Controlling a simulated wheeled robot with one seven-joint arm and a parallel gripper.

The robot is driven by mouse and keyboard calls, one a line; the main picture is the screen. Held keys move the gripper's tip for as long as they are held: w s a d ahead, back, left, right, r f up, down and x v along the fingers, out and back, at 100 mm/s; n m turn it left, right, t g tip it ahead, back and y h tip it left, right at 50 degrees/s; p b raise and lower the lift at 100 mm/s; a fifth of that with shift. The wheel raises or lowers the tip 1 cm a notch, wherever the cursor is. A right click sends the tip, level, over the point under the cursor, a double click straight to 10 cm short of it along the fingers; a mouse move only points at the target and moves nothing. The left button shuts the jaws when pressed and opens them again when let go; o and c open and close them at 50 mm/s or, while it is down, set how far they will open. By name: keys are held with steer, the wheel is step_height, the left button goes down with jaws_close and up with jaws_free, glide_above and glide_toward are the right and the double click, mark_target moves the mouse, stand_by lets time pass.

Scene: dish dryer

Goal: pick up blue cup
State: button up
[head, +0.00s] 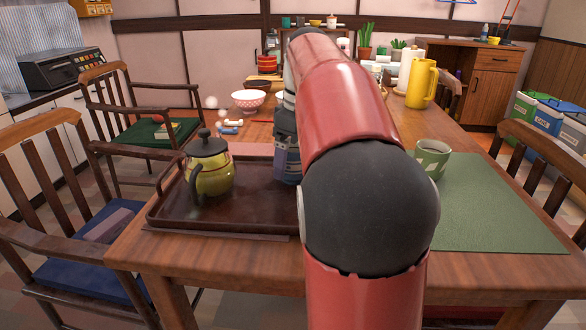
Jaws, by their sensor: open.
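No blue cup can be made out for certain. A blue-grey banded shape (288,162) shows at the left edge of my arm, over the tray (235,217); I cannot tell whether it is the cup or part of my gripper. My red arm reaches forward over the table and hides much of its middle. The grey end of my arm (285,118) comes down just above this shape. My gripper is open; its fingers are not clearly seen, and I see nothing held.
A yellow-green teapot (212,172) stands on the tray's left. A green cup (432,157) stands on a green mat (490,215) at right. A patterned bowl (248,101), yellow pitcher (422,84) and plants are farther back. Chairs flank the table. The mat's front is clear.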

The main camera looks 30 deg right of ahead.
steer(key=shift+f, duration=0.4)
steer(key=c, duration=1.2)
steer(key=shift+o, duration=0.2)
steer(key=shift+r, duration=0.15)
